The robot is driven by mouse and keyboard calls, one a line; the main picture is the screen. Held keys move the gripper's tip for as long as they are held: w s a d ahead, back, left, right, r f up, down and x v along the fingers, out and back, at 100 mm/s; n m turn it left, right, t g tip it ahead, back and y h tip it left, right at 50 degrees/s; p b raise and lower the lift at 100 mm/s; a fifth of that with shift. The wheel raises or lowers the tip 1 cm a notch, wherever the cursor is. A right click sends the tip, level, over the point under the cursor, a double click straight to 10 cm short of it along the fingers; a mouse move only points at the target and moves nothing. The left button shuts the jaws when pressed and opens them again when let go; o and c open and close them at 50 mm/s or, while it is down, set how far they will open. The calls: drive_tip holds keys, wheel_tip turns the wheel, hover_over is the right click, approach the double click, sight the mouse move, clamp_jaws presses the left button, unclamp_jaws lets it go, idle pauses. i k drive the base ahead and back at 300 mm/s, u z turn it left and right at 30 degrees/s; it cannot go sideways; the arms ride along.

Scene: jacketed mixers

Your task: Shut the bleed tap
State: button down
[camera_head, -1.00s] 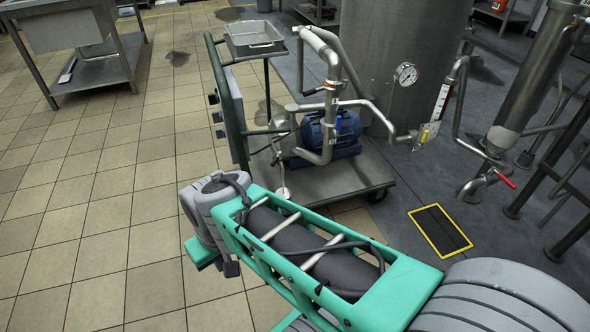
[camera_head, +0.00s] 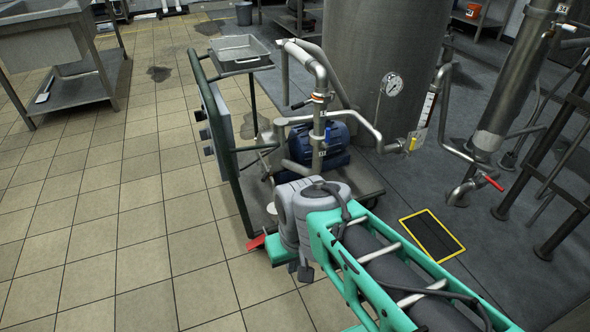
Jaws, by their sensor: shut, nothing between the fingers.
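Several valve handles show, and I cannot tell for sure which is the bleed tap. A red lever (camera_head: 493,182) sits on a bent pipe outlet at the right. A small yellow handle (camera_head: 412,144) is at the pipe joint beside the tank's sight gauge. The gripper fingers are not visible. The wrist is well left of the red lever.
A wheeled cart (camera_head: 362,186) carries a blue pump (camera_head: 337,147), with a metal tray (camera_head: 238,48) on its frame. The steel tank (camera_head: 380,45) with a dial gauge (camera_head: 392,84) stands behind. A yellow-edged floor drain (camera_head: 432,236) lies right. Tiled floor is open at left.

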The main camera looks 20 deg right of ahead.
sight(268, 171)
drive_tip(key=u, duration=0.25)
drive_tip(key=i, duration=1.05)
drive_tip(key=u, duration=0.3)
